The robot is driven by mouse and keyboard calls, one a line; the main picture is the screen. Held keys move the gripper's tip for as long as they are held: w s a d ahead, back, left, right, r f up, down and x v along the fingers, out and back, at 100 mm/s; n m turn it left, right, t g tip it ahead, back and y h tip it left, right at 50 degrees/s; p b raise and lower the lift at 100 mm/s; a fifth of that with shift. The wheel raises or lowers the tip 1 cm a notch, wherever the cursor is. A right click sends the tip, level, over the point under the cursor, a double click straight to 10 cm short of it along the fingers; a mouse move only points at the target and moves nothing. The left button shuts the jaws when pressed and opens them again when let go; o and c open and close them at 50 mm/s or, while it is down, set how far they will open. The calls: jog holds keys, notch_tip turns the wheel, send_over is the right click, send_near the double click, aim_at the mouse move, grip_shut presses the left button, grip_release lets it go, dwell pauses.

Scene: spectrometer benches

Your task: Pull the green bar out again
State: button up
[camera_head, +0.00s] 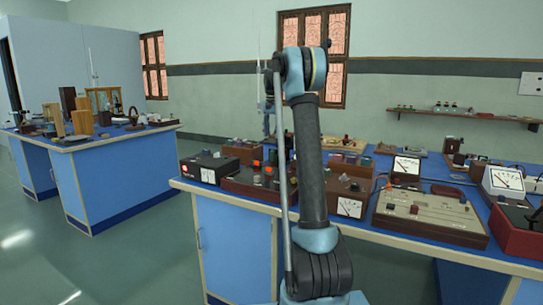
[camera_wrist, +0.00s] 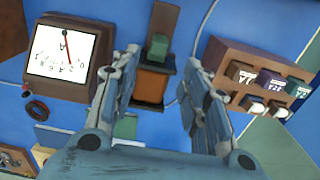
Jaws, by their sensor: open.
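In the wrist view, my gripper (camera_wrist: 163,64) is open, with its two fingers well apart and nothing between their pads. A small green block (camera_wrist: 158,45), which looks like the end of the green bar, shows beyond the fingertips. It sits at a dark brown holder (camera_wrist: 166,18) with an orange-brown face (camera_wrist: 151,84). How deep the bar sits is not clear. The fingers appear on either side of the holder, apart from the green piece. In the head view, my arm hides part of the bench, and I cannot make out the green bar there.
A dial meter (camera_wrist: 62,52) stands left of the fingers, and a brown rack with several labelled blocks (camera_wrist: 258,78) stands to the right. Blue bench top (camera_wrist: 214,25) shows between them. In the head view, the bench (camera_head: 236,205) is crowded with instruments; another bench (camera_head: 120,180) stands left.

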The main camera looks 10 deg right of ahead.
aim_at(272, 152)
notch_tip(272, 152, down, 11)
jog(key=shift+r, duration=0.1)
dwell(0.3)
jog(key=shift+c, duration=0.3)
grip_shut()
